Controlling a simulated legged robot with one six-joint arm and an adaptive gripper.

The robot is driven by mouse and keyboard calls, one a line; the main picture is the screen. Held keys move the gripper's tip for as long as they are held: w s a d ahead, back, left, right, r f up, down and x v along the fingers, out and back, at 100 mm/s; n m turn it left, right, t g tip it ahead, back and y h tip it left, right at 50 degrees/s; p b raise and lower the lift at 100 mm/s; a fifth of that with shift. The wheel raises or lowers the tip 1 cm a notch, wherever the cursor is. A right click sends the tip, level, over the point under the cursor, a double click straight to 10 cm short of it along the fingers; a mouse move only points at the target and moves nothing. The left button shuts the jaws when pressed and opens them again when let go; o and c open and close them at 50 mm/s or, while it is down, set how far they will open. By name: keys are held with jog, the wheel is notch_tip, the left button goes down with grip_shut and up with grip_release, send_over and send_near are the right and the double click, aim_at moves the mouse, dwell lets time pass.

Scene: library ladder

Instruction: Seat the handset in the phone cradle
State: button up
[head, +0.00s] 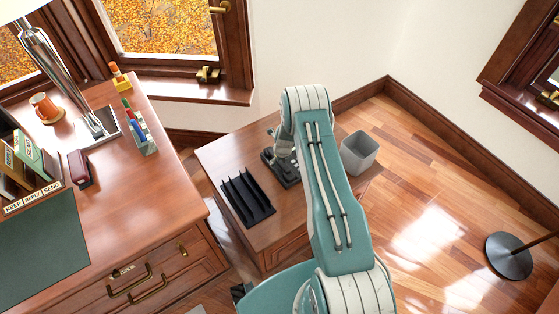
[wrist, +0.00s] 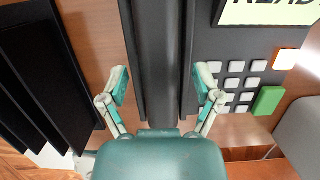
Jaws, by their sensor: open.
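In the wrist view a long dark bar, apparently the handset (wrist: 160,65), lies lengthwise between the dark side edges of the phone's cradle (wrist: 188,50), left of the keypad. I cannot tell how fully it sits down. The phone (wrist: 240,50) has white keys, an orange key, a green key and a lit display with cut-off lettering. My gripper (wrist: 164,90) is open, one finger on each side of the bar, with gaps to it. In the head view the phone (head: 289,178) is partly hidden by my arm.
A black slotted rack (head: 247,197) stands left of the phone on the low wooden cabinet (head: 225,150). A grey bin (head: 359,153) is right of the phone. The large desk (head: 150,190) is at the left. Open floor lies at the right, with a round dark stand base (head: 508,256).

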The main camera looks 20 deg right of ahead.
jog(key=v, duration=1.1)
jog(key=shift+r, duration=0.4)
